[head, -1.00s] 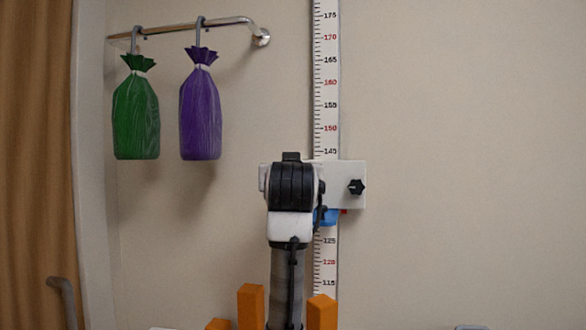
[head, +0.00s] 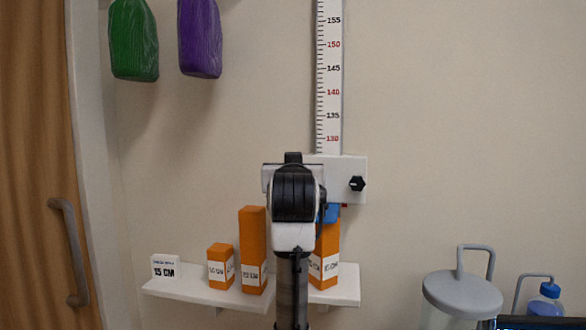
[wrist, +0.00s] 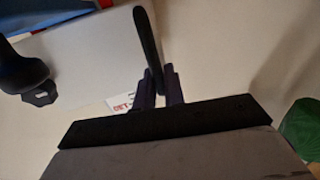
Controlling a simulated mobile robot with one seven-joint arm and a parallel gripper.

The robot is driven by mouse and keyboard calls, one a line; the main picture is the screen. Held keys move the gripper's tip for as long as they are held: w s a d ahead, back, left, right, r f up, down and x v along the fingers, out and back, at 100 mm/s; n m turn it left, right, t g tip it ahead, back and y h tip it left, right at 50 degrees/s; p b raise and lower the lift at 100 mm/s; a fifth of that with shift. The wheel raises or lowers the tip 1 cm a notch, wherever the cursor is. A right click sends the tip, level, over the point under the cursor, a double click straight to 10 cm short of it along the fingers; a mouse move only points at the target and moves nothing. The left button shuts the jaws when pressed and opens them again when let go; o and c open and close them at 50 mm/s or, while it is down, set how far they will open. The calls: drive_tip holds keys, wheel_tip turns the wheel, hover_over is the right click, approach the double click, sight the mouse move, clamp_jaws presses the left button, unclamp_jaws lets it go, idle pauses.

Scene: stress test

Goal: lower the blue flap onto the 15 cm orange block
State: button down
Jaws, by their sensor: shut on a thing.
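The blue flap (head: 330,213) shows beneath the white sliding plate (head: 345,180) on the wall ruler. In the head view it is at the top of the right orange block (head: 326,250), of middle height, whose label I cannot read surely. I cannot tell whether they touch. The wrist view shows blue at the upper left (wrist: 45,20). My gripper (wrist: 160,88) is shut on a slim black lever (wrist: 148,40) in front of the plate. In the head view my arm hides the fingers and part of the plate.
A taller orange block (head: 253,235), a short one (head: 221,262) and a "15 CM" sign (head: 165,268) stand on the white shelf (head: 190,292). A black knob (head: 357,184) sits on the plate's right. Jars (head: 462,295) stand at lower right. Green (head: 134,45) and purple (head: 200,40) bags hang upper left.

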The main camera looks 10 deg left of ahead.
drive_tip(key=c, duration=1.6)
unclamp_jaws()
drive_tip(key=s+d, duration=0.1)
drive_tip(key=s, duration=0.3)
drive_tip(key=s+b, duration=0.1)
drive_tip(key=s, duration=0.4)
drive_tip(key=s+d+b, duration=0.1)
drive_tip(key=s, duration=0.3)
drive_tip(key=shift+s+d, duration=0.3)
drive_tip(key=shift+d, duration=0.05)
drive_tip(key=shift+a, duration=0.1)
